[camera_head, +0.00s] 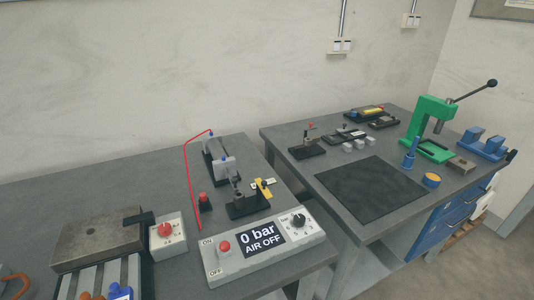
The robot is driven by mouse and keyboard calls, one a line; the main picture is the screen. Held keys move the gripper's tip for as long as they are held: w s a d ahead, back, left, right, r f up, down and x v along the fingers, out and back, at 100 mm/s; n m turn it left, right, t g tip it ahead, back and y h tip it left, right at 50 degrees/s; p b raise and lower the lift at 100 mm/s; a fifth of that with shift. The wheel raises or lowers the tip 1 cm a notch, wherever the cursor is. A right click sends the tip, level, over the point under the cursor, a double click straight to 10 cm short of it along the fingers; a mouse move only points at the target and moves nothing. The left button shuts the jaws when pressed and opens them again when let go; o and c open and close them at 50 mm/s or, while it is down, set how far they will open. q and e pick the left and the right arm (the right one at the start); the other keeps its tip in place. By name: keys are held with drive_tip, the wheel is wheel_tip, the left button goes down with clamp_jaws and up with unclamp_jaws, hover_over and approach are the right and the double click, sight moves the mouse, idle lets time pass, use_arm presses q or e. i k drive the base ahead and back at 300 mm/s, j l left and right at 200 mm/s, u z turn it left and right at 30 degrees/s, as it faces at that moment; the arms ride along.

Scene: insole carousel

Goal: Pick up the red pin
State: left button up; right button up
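No loose red pin can be made out for certain in the head view. A small upright piece with a red top (310,127) stands on a black base (307,151) at the left of the right table; it is too small to tell whether it is the pin. A red knob on a black block (204,198) stands on the left table, beside a thin red line (188,180) that runs up to a grey and black fixture (223,166). Neither of my grippers is in view.
A control box (262,245) reading "0 bar AIR OFF" lies at the left table's front edge. A metal box (100,240) and a red-button box (167,236) are left of it. A green press (431,125) stands on the right table, behind a dark mat (370,189). A gap separates the tables.

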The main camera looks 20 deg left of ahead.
sight(202, 196)
drive_tip(key=u, duration=1.35)
